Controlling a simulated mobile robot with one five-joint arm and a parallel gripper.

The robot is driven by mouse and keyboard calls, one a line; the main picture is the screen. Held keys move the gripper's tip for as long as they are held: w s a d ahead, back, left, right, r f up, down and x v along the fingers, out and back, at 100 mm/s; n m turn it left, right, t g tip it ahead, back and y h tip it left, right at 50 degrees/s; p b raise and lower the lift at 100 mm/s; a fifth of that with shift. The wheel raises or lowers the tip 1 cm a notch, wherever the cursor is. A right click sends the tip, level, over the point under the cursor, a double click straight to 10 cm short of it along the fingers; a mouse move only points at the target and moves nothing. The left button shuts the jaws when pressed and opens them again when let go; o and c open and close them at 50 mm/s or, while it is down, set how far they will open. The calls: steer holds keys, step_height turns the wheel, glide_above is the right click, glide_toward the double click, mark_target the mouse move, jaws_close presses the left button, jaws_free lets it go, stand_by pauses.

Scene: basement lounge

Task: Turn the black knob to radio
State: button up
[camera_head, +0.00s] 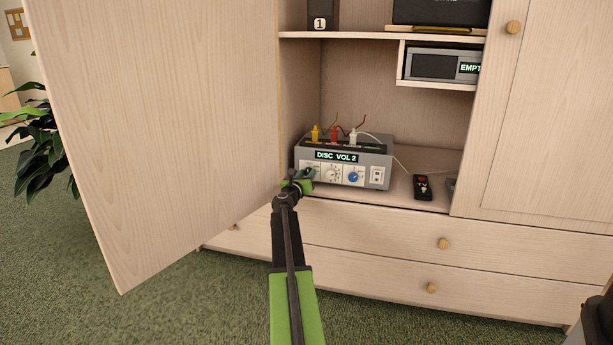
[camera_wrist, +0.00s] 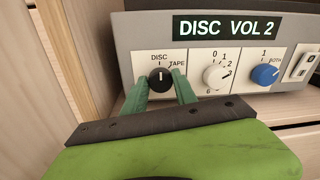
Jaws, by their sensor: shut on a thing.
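A grey audio unit (camera_head: 376,149) stands on the cabinet shelf, its lit display reading "DISC VOL 2". In the wrist view, the black knob (camera_wrist: 160,80) is at the left of the unit's front panel (camera_wrist: 146,37). Its white mark points up, near the label DISC; TAPE is to the upper right. No radio label is readable; the fingers cover part of the dial. My gripper (camera_head: 305,176) is at the left of the panel in the head view. Its green fingers (camera_wrist: 160,84) are shut on the black knob, one on each side.
A white knob (camera_wrist: 217,76) and a blue knob (camera_wrist: 265,74) sit right of the black one. Yellow, red and white plugs (camera_head: 334,134) stand on top. The open cabinet door (camera_head: 150,120) stands close on the left.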

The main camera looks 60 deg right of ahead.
jaws_close()
steer(key=shift+m, duration=0.3)
steer(key=m, duration=0.3)
steer(key=shift+s+r+m+p, duration=0.1)
steer(key=shift+m+p, duration=0.2)
steer(key=m, duration=0.4)
steer(key=shift+y, duration=0.3)
steer(key=m, duration=0.4)
steer(key=shift+s+m+p, duration=0.1)
steer(key=shift+m+p, duration=0.2)
steer(key=shift+p, duration=0.1)
steer(key=shift+s+m+t, duration=0.1)
steer(key=shift+m+t, duration=0.2)
steer(key=shift+m, duration=1.9)
steer(key=shift+d, duration=0.1)
steer(key=o, duration=0.9)
jaws_free()
